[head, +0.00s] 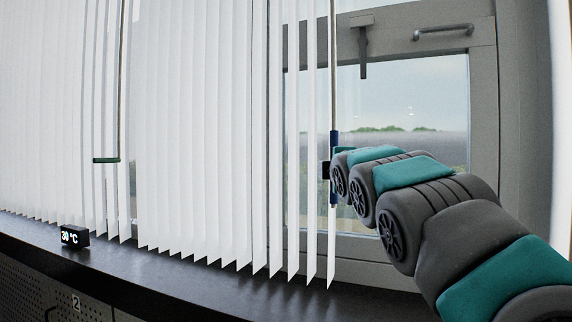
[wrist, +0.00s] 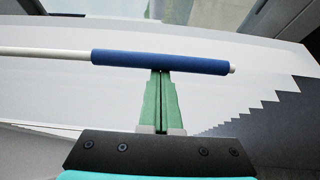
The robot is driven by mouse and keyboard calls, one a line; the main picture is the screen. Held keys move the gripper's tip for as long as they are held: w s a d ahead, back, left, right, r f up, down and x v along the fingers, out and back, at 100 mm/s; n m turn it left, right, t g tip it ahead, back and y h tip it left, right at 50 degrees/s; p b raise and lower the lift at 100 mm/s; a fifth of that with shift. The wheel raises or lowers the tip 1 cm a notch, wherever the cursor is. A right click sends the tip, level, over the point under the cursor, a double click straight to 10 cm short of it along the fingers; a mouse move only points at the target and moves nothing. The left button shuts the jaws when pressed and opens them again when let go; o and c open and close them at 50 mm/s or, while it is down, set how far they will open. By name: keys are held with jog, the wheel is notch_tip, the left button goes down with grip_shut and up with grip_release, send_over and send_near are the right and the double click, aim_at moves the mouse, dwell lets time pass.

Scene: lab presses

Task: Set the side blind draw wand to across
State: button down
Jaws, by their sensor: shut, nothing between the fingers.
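A wand with a white rod and a blue grip (head: 333,196) hangs upright at the right edge of the vertical blind (head: 200,120). In the wrist view the blue grip (wrist: 185,64) lies across the picture, its short white end to the right. My gripper (wrist: 161,73) is shut and empty, its green fingertips at the lower edge of the blue grip. I cannot tell whether they touch it. The fingers are not around the grip.
A small 30 °C display (head: 74,236) stands on the dark sill (head: 160,272). The window (head: 420,95) behind has a lever handle (head: 363,55) and a grey bar handle (head: 443,31).

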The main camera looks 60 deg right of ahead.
jog(key=s+d+p, duration=0.2)
jog(key=s+d, duration=0.1)
jog(key=s, duration=3.5)
jog(key=shift+s, duration=0.2)
jog(key=shift+r, duration=0.1)
jog(key=w+a+r+b, duration=0.1)
jog(key=w+a+r, duration=0.1)
jog(key=a, duration=0.5)
jog(key=w+a+r+b, duration=0.1)
jog(key=w+a+r, duration=0.1)
jog(key=a, duration=0.6)
jog(key=shift+w+r+b, duration=0.35)
jog(key=shift+w+r, duration=0.05)
jog(key=shift+w, duration=0.25)
